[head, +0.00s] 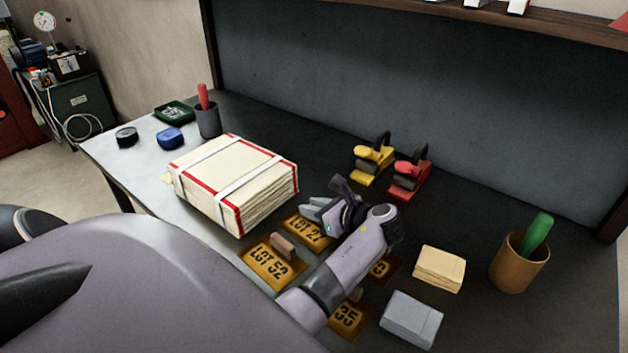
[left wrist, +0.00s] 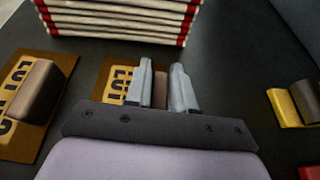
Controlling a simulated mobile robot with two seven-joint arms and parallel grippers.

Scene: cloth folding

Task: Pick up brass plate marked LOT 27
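The brass plate marked LOT 27 (head: 300,228) lies on the dark tabletop, just right of the bound stack; my left gripper partly covers it. In the left wrist view its stencilled plate (left wrist: 117,82) shows left of the fingers. My left gripper (head: 311,208) is over the plate, its two fingers apart. In the left wrist view the plate's brown handle (left wrist: 160,90) shows between the fingers (left wrist: 160,80); whether they touch it I cannot tell. My right gripper is not in view.
The LOT 52 plate (head: 265,268) lies close by at front left. Two more plates, one ending in 35 (head: 346,318), are partly under my arm. The strapped stack (head: 240,185) stands close behind. Yellow (head: 368,162) and red (head: 408,180) tools stand further back.

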